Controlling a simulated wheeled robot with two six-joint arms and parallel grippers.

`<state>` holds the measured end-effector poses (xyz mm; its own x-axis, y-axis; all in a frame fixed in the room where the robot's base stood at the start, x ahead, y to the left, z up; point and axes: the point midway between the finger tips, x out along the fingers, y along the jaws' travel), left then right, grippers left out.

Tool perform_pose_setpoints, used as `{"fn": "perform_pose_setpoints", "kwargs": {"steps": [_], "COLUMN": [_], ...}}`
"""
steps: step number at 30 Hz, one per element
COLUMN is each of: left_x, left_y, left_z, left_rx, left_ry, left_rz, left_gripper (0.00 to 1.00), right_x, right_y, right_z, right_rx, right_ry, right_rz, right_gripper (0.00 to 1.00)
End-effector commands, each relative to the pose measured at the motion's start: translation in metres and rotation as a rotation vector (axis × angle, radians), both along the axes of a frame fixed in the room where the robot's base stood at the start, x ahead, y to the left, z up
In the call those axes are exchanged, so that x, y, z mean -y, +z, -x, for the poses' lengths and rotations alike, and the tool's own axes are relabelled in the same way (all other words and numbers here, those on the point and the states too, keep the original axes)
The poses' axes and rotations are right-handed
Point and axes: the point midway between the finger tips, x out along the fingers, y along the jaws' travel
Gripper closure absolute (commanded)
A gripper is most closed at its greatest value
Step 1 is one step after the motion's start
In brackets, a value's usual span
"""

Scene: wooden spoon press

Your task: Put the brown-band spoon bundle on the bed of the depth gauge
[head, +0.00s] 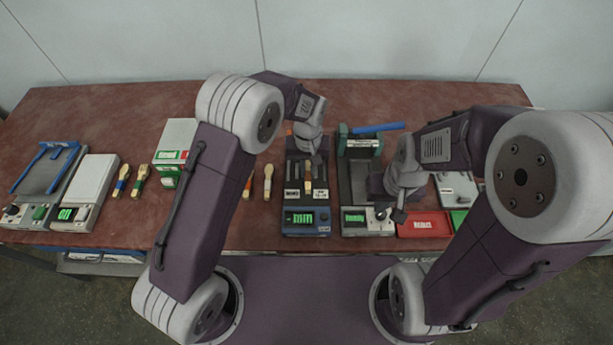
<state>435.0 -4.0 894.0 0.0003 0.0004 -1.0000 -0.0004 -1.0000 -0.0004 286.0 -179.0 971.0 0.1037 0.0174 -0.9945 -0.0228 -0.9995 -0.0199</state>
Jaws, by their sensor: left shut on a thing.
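A spoon bundle (308,185) with a pale end and a darker, brownish band shows below my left gripper (309,163). My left gripper is shut on it, over the bed of the blue-and-black depth gauge (306,228), which has a green "mm" display. The gripper and wrist hide the bundle's far end and much of the bed. I cannot tell whether the bundle touches the bed. My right gripper (398,212) is low by the front of the device with the green "Ready" display (353,217). Its fingers are too small to read.
Two loose bundles (268,181) (248,187) lie left of the gauge, and two more (122,180) (140,180) lie further left. A scale (92,180), a green-and-white box (178,137), a blue-handled press (378,128) and a red tray (424,228) stand on the brown table (110,110).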

Motion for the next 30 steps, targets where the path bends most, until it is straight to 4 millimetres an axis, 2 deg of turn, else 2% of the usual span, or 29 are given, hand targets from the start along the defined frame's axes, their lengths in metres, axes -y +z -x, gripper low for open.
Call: {"fn": "perform_pose_setpoints", "kwargs": {"steps": [5, 12, 23, 24, 26, 30], "left_x": [-0.004, -0.004, -0.004, -0.004, -0.004, -0.004], "left_y": [-0.005, -0.041, -0.046, -0.046, -0.045, -0.045], "left_z": [0.001, 0.002, 0.001, 0.001, 0.001, 0.001], "left_rx": [0.0, -0.002, 0.0, 0.001, 0.0, 0.0], "left_ry": [0.0, 0.0, 0.0, 0.0, 0.0, 0.0], "left_rz": [0.0, -0.001, 0.0, 0.0, 0.0, 0.0], "left_gripper": [1.0, 1.0, 1.0, 0.81, 0.65, 0.65], "right_x": [0.0, 0.0, 0.0, 0.0, 0.0, 0.0], "right_y": [0.0, 0.004, 0.001, 0.001, 0.002, 0.002], "right_z": [0.0, 0.0, 0.0, 0.0, 0.0, 0.0], "right_rx": [0.0, 0.0, 0.0, 0.0, 0.0, 0.0], "right_ry": [0.0, 0.0, 0.0, 0.0, 0.0, 0.0], "right_rz": [0.0, 0.0, 0.0, 0.0, 0.0, 0.0], "right_gripper": [1.0, 1.0, 1.0, 1.0, 1.0, 1.0]}}
